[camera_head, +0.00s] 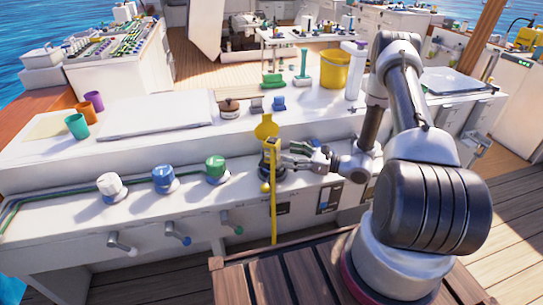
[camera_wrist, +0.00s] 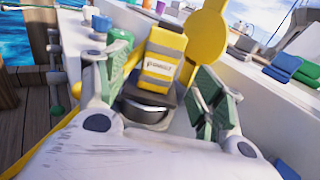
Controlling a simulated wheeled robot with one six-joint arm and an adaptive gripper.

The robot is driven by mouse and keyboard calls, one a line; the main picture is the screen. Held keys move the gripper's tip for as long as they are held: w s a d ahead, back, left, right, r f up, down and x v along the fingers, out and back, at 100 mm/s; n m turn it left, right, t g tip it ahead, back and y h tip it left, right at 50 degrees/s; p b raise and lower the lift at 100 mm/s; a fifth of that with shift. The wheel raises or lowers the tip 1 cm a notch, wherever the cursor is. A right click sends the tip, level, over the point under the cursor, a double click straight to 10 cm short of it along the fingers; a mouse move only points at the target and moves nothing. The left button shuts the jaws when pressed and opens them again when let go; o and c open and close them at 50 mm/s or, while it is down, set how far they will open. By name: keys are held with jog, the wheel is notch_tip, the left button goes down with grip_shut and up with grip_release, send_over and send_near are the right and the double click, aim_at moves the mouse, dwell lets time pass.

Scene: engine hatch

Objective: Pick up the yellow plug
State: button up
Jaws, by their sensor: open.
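The yellow plug (camera_wrist: 162,62), with a grey band and a printed label, sits upright in a dark round socket with a metallic ring (camera_wrist: 148,110). A yellow cable (camera_head: 274,215) hangs down the front.
White (camera_head: 110,187), blue (camera_head: 164,179) and green (camera_head: 215,168) plugs stand in a row to the left on the ledge. Levers (camera_head: 176,233) stick out below them. Cups, a yellow bucket (camera_head: 335,70) and a white bottle (camera_head: 354,72) stand on the counter behind.

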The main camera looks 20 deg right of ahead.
aim_at(279, 150)
jog(key=x, duration=0.7)
jog(key=shift+w+a+r, duration=0.2)
jog(key=shift+w+r, duration=0.05)
jog(key=shift+r, duration=0.1)
jog(key=c, duration=1.3)
